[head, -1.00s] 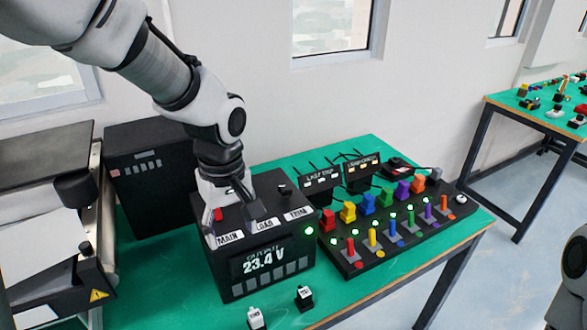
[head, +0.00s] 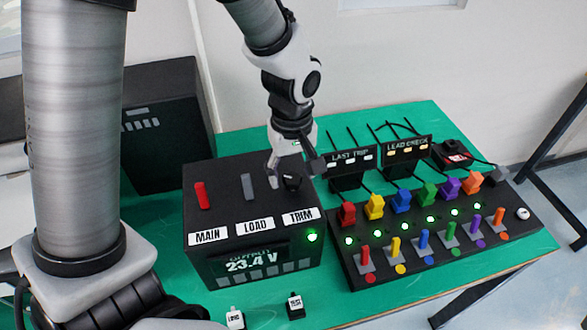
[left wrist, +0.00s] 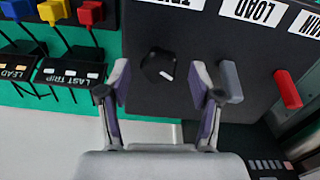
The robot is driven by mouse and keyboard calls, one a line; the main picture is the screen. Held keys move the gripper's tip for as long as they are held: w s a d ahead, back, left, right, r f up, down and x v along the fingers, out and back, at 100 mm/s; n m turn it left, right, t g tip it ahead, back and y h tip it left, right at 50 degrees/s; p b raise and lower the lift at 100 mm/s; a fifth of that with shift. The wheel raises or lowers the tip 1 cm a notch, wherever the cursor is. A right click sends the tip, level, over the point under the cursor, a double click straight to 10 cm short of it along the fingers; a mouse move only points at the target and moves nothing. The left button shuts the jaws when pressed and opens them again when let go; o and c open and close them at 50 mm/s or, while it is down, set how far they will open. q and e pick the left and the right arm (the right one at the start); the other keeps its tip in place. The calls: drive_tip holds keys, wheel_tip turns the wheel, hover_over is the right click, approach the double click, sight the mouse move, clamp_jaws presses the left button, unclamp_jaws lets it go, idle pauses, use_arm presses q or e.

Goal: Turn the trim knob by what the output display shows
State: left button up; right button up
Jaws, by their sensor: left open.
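The black power box (head: 215,175) has a red MAIN lever (head: 202,195), a grey LOAD lever (head: 247,187) and a black trim knob (head: 292,182) above the TRIM label (head: 299,217). The output display (head: 252,262) on its front reads 23.4 V. My left gripper (head: 291,172) is open over the trim knob and partly covers it in the head view. In the left wrist view, the knob (left wrist: 158,62) with its white mark lies between the spread fingers (left wrist: 161,80), with gaps at both sides. My right gripper is not in view.
A board (head: 352,265) with several coloured switches and green lights stands to the right. Small LAST TRIP (head: 350,158) and LEAD CHECK (head: 407,146) displays stand behind it. Two small labelled blocks (head: 235,319) (head: 295,306) sit in front of the box. The grey LOAD lever (left wrist: 231,80) is close beside one finger.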

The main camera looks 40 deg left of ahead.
use_arm(q)
drive_tip(key=shift+w+f, duration=0.3)
drive_tip(key=shift+f, duration=0.1)
drive_tip(key=shift+s+r, duration=0.1)
drive_tip(key=shift+s, duration=0.25)
drive_tip(key=c, duration=0.4)
drive_tip(key=shift+r, duration=0.1)
drive_tip(key=c, duration=0.5)
drive_tip(key=shift+c, duration=1.2)
